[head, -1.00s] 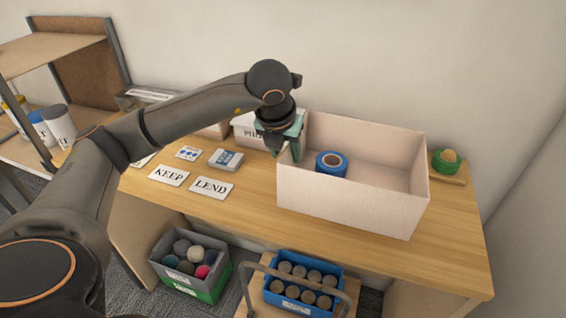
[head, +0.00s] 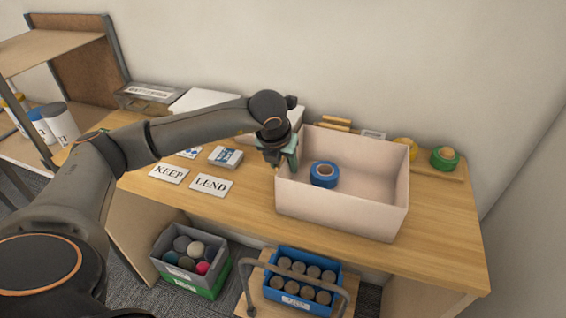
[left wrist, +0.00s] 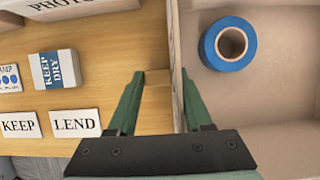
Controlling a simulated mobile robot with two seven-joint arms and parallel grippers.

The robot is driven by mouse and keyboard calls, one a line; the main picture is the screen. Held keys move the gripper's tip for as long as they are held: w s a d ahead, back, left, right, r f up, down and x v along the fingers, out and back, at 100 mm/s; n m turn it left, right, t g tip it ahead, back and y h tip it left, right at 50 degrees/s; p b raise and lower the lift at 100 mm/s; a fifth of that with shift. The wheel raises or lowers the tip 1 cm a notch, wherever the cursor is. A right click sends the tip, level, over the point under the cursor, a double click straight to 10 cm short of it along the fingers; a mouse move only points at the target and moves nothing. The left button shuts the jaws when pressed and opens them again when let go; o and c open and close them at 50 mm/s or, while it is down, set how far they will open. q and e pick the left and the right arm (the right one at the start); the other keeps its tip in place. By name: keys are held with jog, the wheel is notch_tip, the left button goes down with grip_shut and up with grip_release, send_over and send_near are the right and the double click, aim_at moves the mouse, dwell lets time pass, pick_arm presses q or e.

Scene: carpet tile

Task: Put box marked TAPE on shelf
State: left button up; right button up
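A large pale pinkish open box (head: 340,213) sits on the wooden table with a blue tape roll (head: 324,174) inside; no TAPE marking is legible on the sides I see. My left gripper (head: 282,163) is at the box's left wall. In the left wrist view its fingers (left wrist: 158,100) straddle that wall (left wrist: 175,60), one inside and one outside. A gap shows between the outer finger and the wall, so it is open. The wooden shelf unit (head: 52,46) stands at the far left. My right gripper is not in view.
KEEP (head: 169,174) and LEND (head: 211,185) cards and a KEEP DRY box (head: 226,156) lie left of the box. A green roll (head: 444,158) is at the right. Grey (head: 180,262) and blue (head: 290,283) crates stand below the table front.

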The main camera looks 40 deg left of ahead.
pick_arm(q)
jog(key=o, duration=0.4)
jog(key=shift+r, duration=0.15)
